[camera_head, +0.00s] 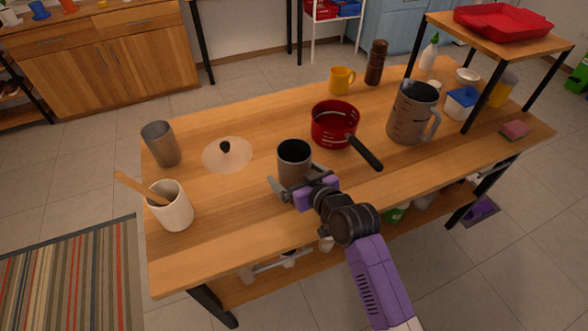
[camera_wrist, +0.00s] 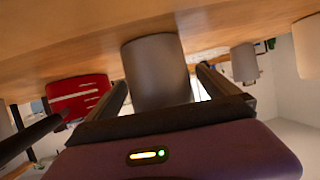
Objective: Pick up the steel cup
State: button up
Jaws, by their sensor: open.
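A grey metal cup (camera_head: 294,165) stands upright on the wooden table, right in front of my gripper (camera_head: 301,181). My gripper is open, with one finger on each side of this cup's near part. In the wrist view the cup (camera_wrist: 157,72) sits between the two fingers (camera_wrist: 161,82), with a gap visible on the right; contact cannot be told. A second, taller, tapered steel-looking cup (camera_head: 161,144) stands at the table's left end, well away from my gripper. The frames do not settle which of the two is the steel cup.
A red pot (camera_head: 334,125) stands right of the near cup, its black handle pointing towards my arm. A clear lid (camera_head: 227,154) lies to the left. A white crock (camera_head: 172,207) is at the left edge. A grey pitcher (camera_head: 409,115) stands further right.

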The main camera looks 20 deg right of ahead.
jog(key=c, duration=1.7)
jog(key=shift+r, duration=0.1)
